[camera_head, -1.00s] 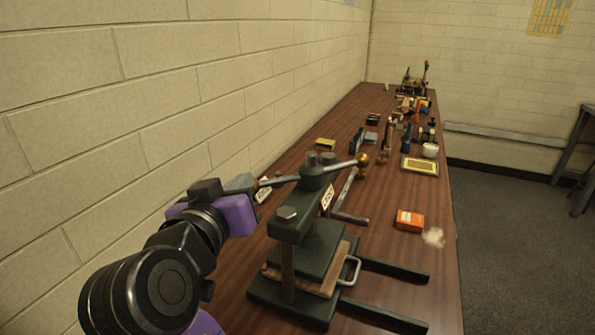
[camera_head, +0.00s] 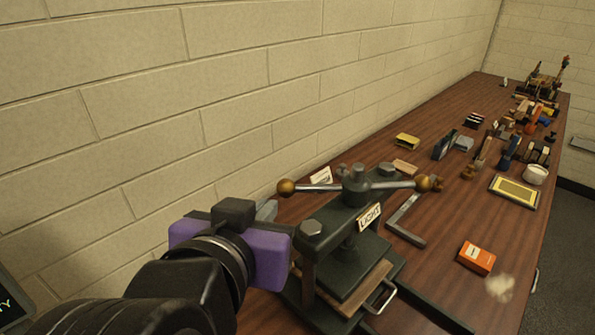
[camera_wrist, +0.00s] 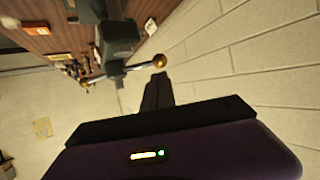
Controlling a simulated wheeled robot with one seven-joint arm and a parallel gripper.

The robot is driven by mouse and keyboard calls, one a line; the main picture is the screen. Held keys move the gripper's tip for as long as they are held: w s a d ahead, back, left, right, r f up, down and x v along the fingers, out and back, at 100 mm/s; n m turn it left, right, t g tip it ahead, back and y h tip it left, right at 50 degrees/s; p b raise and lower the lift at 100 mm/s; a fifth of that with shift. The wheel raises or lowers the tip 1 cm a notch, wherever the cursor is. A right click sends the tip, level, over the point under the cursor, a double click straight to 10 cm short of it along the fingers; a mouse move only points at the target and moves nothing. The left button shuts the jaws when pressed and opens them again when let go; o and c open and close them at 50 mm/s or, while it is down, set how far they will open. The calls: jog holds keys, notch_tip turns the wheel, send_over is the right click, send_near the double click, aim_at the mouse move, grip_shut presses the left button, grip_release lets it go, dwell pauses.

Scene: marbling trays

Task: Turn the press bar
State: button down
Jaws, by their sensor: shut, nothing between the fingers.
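The press bar (camera_head: 320,187) is a metal rod through a dark hub on top of the press (camera_head: 345,245), with a brass ball at each end. It runs nearly level across the head view. Its left ball (camera_head: 286,188) is bare and shows just above my gripper (camera_head: 268,210). In the wrist view the gripper's dark fingers (camera_wrist: 159,80) are together and empty. They point toward a brass ball (camera_wrist: 159,60); whether they touch it I cannot tell. The purple gripper body hides part of the press's left side.
A wooden board with a metal handle (camera_head: 380,299) sits in the press. The wall runs close behind the bench. An orange box (camera_head: 476,257), a yellow framed tray (camera_head: 514,192) and a white pot (camera_head: 535,174) stand to the right. Several small items lie farther back.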

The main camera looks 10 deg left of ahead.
aim_at(283, 191)
jog(key=p+x, duration=0.1)
jog(key=x, duration=0.7)
jog(key=shift+w+f, duration=0.15)
jog(key=shift+w, duration=0.15)
jog(key=shift+w+f, duration=0.3)
jog(key=shift+w, duration=0.1)
